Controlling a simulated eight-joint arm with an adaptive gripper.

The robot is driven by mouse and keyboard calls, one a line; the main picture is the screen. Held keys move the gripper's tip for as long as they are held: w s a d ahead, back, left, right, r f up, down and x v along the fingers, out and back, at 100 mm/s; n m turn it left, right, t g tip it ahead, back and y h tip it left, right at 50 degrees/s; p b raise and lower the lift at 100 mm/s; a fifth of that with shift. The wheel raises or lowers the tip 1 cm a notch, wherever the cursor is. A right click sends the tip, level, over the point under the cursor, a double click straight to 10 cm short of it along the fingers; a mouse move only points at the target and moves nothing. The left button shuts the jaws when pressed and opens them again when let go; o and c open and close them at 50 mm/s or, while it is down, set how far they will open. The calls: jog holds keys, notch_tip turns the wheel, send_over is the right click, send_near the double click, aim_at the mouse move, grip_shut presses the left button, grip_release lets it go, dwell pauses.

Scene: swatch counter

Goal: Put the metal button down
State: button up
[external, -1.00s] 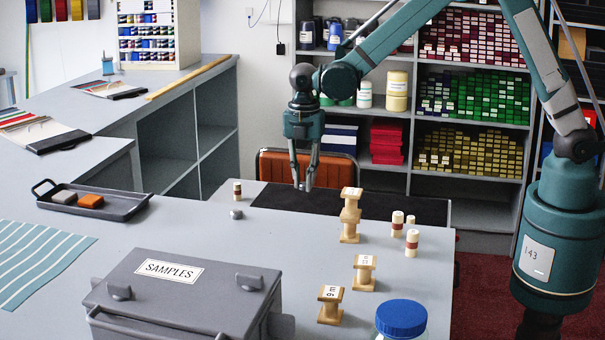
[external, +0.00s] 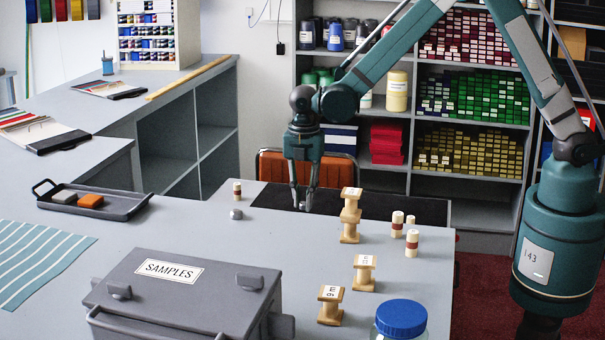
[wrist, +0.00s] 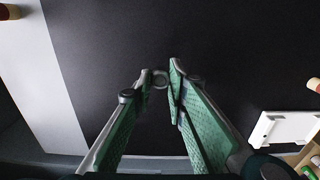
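My gripper (external: 303,205) points down over the black mat (external: 390,207) on the counter, its fingertips just above or at the mat; contact cannot be told. In the wrist view, my gripper's fingers (wrist: 165,80) are nearly together, with a small grey ring-like piece, apparently the metal button (wrist: 160,80), between their tips. The button also shows as a small shiny spot at the fingertips in the external view (external: 303,207). The fingers hide part of it.
Stacked wooden spools (external: 350,215) stand right of my gripper, with several red-banded cylinders (external: 412,243) beyond. A small grey knob-like piece (external: 236,214) and a banded cylinder (external: 237,190) lie left. The samples box (external: 185,295) is nearer the camera. The mat below is clear.

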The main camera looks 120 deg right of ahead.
aim_at(304, 203)
jog(key=shift+f+b, duration=0.3)
jog(key=shift+f, duration=1.55)
jog(key=shift+f, duration=0.2)
jog(key=o, duration=0.7)
jog(key=shift+c, duration=0.2)
jog(key=shift+r, duration=0.2)
notch_tip(304, 203, up, 12)
jog(key=shift+p, duration=0.85)
jog(key=shift+a, duration=0.1)
